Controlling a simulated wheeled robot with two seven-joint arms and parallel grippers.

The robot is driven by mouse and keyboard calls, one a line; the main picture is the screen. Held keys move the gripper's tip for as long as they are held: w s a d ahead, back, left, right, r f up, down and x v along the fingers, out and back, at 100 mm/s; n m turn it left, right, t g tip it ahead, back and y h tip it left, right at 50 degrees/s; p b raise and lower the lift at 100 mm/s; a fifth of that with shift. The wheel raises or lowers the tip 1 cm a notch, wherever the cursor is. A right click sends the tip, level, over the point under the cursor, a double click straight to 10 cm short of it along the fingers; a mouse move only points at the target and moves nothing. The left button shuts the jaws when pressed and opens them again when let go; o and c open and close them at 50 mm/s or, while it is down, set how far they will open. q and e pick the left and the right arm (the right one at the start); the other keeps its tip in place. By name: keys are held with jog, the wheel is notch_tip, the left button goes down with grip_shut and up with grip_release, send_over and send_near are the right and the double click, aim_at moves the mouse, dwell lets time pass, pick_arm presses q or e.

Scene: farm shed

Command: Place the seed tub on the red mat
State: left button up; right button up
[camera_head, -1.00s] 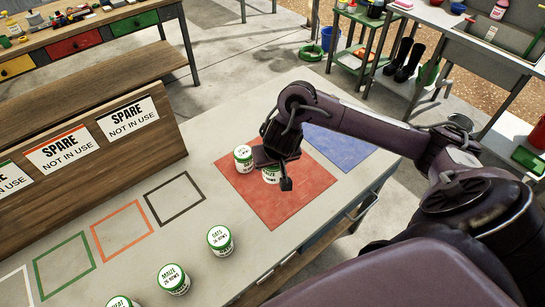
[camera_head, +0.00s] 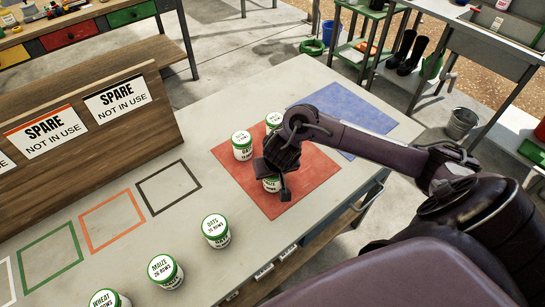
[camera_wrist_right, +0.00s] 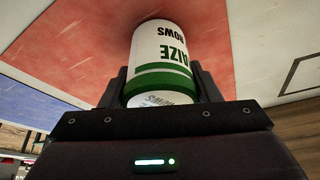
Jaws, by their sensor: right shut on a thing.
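The red mat (camera_head: 310,178) lies on the long grey table. My right gripper (camera_head: 277,172) is over the near part of the mat, shut on a white seed tub (camera_head: 272,184) with green bands. In the right wrist view the held tub (camera_wrist_right: 162,62) sits between the fingers (camera_wrist_right: 160,88), its label reading partly "MAIZE" and "ROWS". I cannot tell whether its base touches the mat. Two similar tubs stand on the mat: one to the left (camera_head: 242,147) and one farther back (camera_head: 273,121), partly hidden by my arm. My left gripper is out of view.
Tubs marked oats (camera_head: 216,231), maize (camera_head: 165,272) and wheat (camera_head: 108,300) stand along the table's front. A blue mat (camera_head: 345,112) adjoins the red one behind my arm. Empty outlined squares (camera_head: 113,220) lie left, below a wooden board with "SPARE" signs (camera_head: 46,132).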

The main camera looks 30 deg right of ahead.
jog(key=shift+f, duration=0.2)
jog(key=o, duration=1.1)
jog(key=shift+c, duration=0.2)
jog(key=p+v, duration=0.7)
jog(key=v, duration=0.5)
jog(key=shift+r, duration=0.25)
jog(key=shift+s+f, duration=0.1)
jog(key=shift+s, duration=0.05)
